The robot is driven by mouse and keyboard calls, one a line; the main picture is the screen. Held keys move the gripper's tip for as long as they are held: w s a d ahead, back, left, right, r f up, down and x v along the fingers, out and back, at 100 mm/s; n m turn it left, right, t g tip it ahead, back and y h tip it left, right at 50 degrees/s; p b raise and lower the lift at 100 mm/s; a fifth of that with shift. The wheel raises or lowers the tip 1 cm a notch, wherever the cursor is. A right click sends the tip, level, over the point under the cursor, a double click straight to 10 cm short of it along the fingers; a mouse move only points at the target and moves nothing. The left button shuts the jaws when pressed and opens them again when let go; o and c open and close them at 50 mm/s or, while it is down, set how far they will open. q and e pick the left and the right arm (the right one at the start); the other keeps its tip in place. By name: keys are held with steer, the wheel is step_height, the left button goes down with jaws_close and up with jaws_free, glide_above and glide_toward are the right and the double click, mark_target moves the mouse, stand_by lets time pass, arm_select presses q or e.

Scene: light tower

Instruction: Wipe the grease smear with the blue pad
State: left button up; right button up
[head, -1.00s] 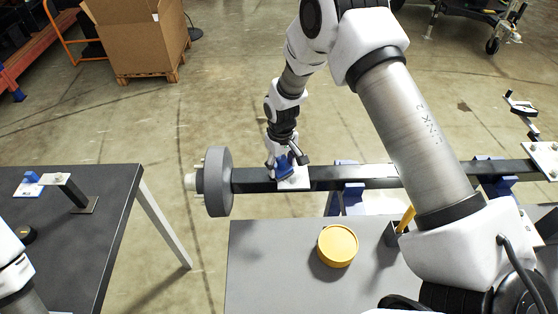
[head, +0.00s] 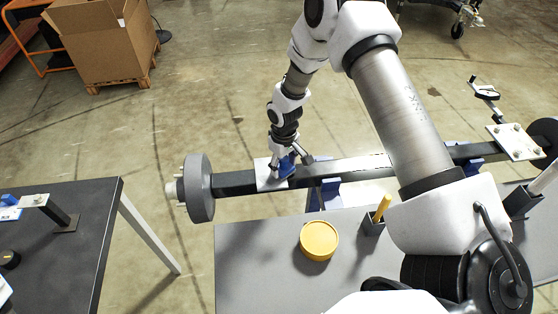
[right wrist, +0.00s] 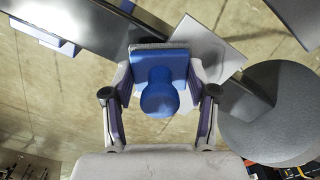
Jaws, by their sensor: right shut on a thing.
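The blue pad (head: 286,166) has a square base and a round knob, seen in the right wrist view (right wrist: 160,68). My right gripper (head: 290,160) is shut on the knob, one finger on each side. The pad is at the right part of a white plate (head: 266,180) on the dark beam (head: 345,167). I cannot tell whether it touches the plate. The plate also shows beside the pad in the right wrist view (right wrist: 216,48). I cannot make out a grease smear. My left gripper is out of view.
A grey wheel-like drum (head: 199,188) ends the beam on the left. A yellow round container (head: 319,240) and a dark holder with a yellow stick (head: 373,222) stand on the grey table (head: 258,275). Another dark table (head: 75,245) is at left.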

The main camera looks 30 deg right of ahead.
mark_target(258, 179)
steer(key=shift+s+a+p, duration=0.35)
steer(key=shift+s+p, duration=0.05)
steer(key=shift+s, duration=0.35)
steer(key=shift+w+a+f+b, duration=0.15)
steer(key=shift+w+a+b, duration=0.05)
steer(key=shift+a+b, duration=0.25)
steer(key=shift+w+a+r+b, duration=0.1)
steer(key=shift+w+a+b, duration=0.25)
steer(key=shift+a, duration=0.4)
steer(key=shift+w+a+r+b, duration=0.15)
steer(key=shift+w+a, duration=0.3)
steer(key=shift+a, duration=0.25)
steer(key=shift+w+a+f+b, duration=0.2)
steer(key=shift+w+a+b, duration=0.1)
steer(key=shift+a, duration=0.25)
steer(key=shift+w+a, duration=0.2)
steer(key=shift+a, duration=0.35)
steer(key=shift+w+a, duration=0.2)
steer(key=shift+a, duration=0.35)
step_height(258, 179, up, 6)
steer(key=p, duration=0.4)
steer(key=shift+d+r, duration=0.1)
steer(key=shift+r, duration=0.05)
